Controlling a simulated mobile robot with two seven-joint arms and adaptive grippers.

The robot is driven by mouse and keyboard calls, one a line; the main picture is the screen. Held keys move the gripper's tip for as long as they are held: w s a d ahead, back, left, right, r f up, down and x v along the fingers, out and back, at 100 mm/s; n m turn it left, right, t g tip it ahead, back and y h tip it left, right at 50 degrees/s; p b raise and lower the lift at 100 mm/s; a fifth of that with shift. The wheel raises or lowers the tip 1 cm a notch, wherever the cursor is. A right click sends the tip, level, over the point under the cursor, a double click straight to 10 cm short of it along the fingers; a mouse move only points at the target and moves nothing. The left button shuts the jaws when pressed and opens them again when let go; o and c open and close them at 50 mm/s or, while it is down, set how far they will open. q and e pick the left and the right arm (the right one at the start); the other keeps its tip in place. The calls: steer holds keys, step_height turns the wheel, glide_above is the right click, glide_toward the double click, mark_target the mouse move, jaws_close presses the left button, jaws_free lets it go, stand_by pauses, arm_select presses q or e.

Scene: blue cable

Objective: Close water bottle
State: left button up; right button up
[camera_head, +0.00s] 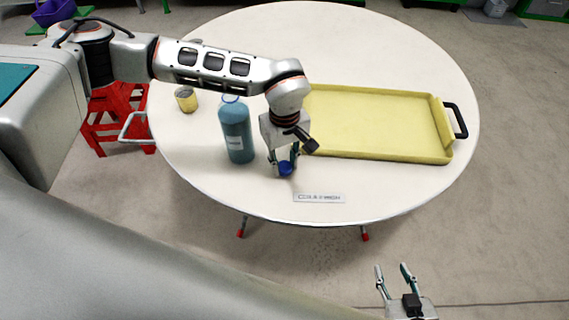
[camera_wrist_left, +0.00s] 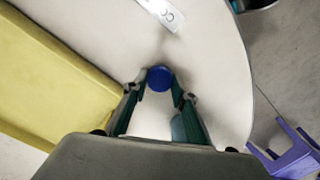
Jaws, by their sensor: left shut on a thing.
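A teal water bottle (camera_head: 237,135) with a pale label stands upright on the round white table (camera_head: 400,190). A narrow blue rim shows at its top. My left gripper (camera_head: 285,165) points down just right of the bottle and is shut on a small blue cap (camera_head: 286,169). The cap also shows between the fingertips in the left wrist view (camera_wrist_left: 159,78). I cannot tell whether the cap touches the table. A teal patch beside a finger there looks like part of the bottle (camera_wrist_left: 178,128). My right gripper (camera_head: 391,266) is open and empty, low in front of the table.
A yellow tray (camera_head: 385,130) with a dark handle lies right of my left gripper. A small yellow can (camera_head: 186,99) stands left of the bottle. A label plate (camera_head: 319,198) lies near the front edge. A red stool (camera_head: 110,122) is at the left.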

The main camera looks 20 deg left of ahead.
mark_target(284, 166)
arm_select(q)
step_height(284, 166, up, 19)
steer(key=shift+p, duration=0.35)
stand_by(0.3)
